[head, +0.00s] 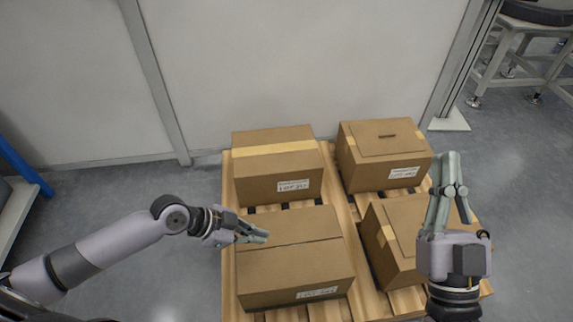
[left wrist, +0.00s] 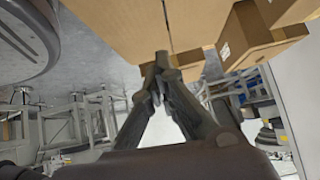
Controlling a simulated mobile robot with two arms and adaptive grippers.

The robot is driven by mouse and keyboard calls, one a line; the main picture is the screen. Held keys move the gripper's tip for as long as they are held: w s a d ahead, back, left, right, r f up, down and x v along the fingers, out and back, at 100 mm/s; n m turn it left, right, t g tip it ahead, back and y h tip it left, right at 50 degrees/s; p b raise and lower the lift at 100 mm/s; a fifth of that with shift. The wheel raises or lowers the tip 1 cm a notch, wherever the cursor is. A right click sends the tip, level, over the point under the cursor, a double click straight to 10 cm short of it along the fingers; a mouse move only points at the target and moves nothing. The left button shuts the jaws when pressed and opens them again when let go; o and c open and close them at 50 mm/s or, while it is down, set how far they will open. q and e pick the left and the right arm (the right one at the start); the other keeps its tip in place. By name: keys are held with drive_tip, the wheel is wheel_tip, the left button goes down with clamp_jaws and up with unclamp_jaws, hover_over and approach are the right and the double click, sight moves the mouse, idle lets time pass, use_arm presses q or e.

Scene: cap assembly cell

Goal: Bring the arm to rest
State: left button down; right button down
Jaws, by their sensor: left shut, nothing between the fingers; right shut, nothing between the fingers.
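My left gripper (head: 262,236) comes in from the left, over the left edge of the front-left box (head: 295,270). Its fingers are shut and empty. They also show in the left wrist view (left wrist: 162,62), tips together, with a brown box surface (left wrist: 135,25) beyond them. I cannot tell whether the fingertips touch the box. My right gripper (head: 455,165) points up the picture at the right, in front of the front-right box (head: 400,235), which it partly hides. Its fingers are shut with nothing between them.
A wooden pallet (head: 345,215) carries the boxes, including a back-left box (head: 275,185) and a back-right box (head: 385,160). A pale wall (head: 290,60) stands behind. A stool (head: 525,50) is at the upper right. The grey floor (head: 130,195) left of the pallet is clear.

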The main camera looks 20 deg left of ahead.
drive_tip(key=shift+w, duration=0.15)
